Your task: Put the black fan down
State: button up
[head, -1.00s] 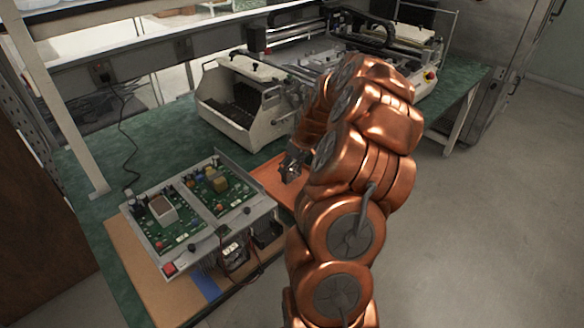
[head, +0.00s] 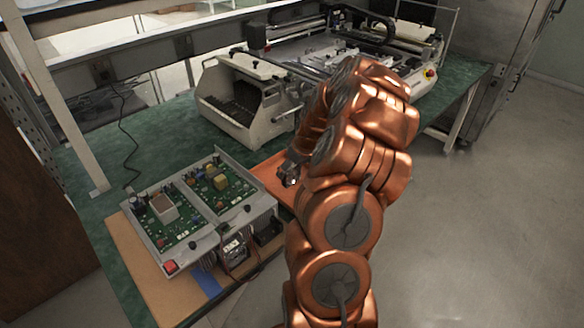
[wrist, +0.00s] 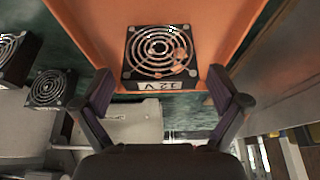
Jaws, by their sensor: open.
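Two other fans (wrist: 48,88) (wrist: 12,55) stand at the left in the wrist view. A circuit-board unit (head: 205,212) stands at the bench's front left, with a white machine (head: 245,100) behind. The green bench top (head: 95,150) is partly clear at left.

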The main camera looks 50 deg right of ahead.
jog(key=b+v, duration=0.2)
jog(key=v, duration=1)
jog(key=shift+r, duration=0.25)
jog(key=s+a+r+n+g+y, duration=0.1)
jog(key=s+a+r, duration=0.1)
jog(key=a, duration=1.1)
jog(key=s+a+r+n+g, duration=0.1)
jog(key=s+a+r+g, duration=0.15)
jog(key=a, duration=1.05)
jog(key=s+a+f+g, duration=0.1)
jog(key=s+a, duration=0.2)
jog(key=s, duration=0.4)
jog(key=s+a+f+m+g, duration=0.1)
jog(key=s+a, duration=0.3)
jog(key=s, duration=0.3)
jog(key=s+a+g+h, duration=0.1)
jog(key=s+a, duration=0.3)
jog(key=s, duration=0.3)
jog(key=shift+a+f+m, duration=0.2)
jog(key=shift+f+m, duration=0.2)
jog(key=shift+r, duration=0.15)
